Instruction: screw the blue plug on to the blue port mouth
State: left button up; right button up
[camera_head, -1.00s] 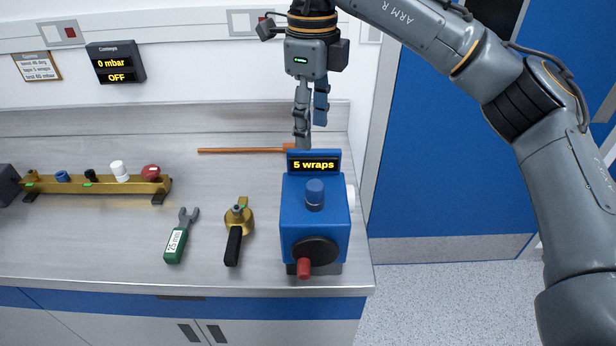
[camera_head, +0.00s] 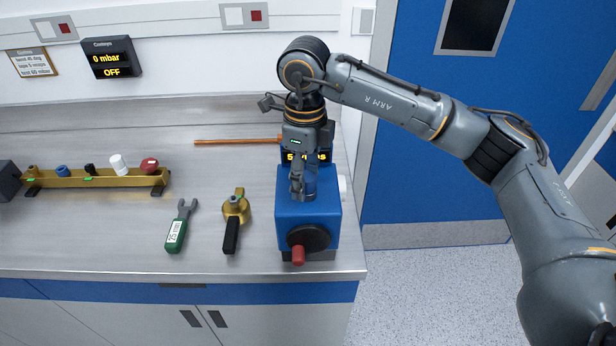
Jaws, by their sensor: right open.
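My right gripper (camera_head: 303,190) points down over the top of the blue box (camera_head: 290,226), with its fingers at the blue plug that stood upright there. The gripper is open; the fingers largely hide the plug, and I cannot tell if they touch it. A brass rail (camera_head: 115,182) at the left carries a short blue fitting (camera_head: 62,170), which looks like the blue port mouth. The rail also carries a black fitting (camera_head: 90,169), a white one (camera_head: 118,163) and a red one (camera_head: 150,165). My left gripper is not in view.
The box has a front crank with a red handle (camera_head: 298,255). A green-handled wrench (camera_head: 177,230) and a brass tool with a black handle (camera_head: 234,220) lie on the bench between rail and box. A copper rod (camera_head: 235,141) lies behind. A wall display (camera_head: 113,65) reads 0 mbar, OFF.

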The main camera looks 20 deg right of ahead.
jog(key=c, duration=1)
grip_shut()
jog(key=shift+r, duration=0.5)
notch_tip(320, 180, up, 2)
jog(key=shift+s+r+b, duration=0.15)
jog(key=shift+r+b, duration=0.05)
jog(key=shift+b, duration=0.45)
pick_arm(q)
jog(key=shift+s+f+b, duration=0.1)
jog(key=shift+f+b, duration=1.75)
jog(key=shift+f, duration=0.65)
pick_arm(e)
jog(key=s+r, duration=0.9)
jog(key=s, duration=0.5)
jog(key=shift+r, duration=0.3)
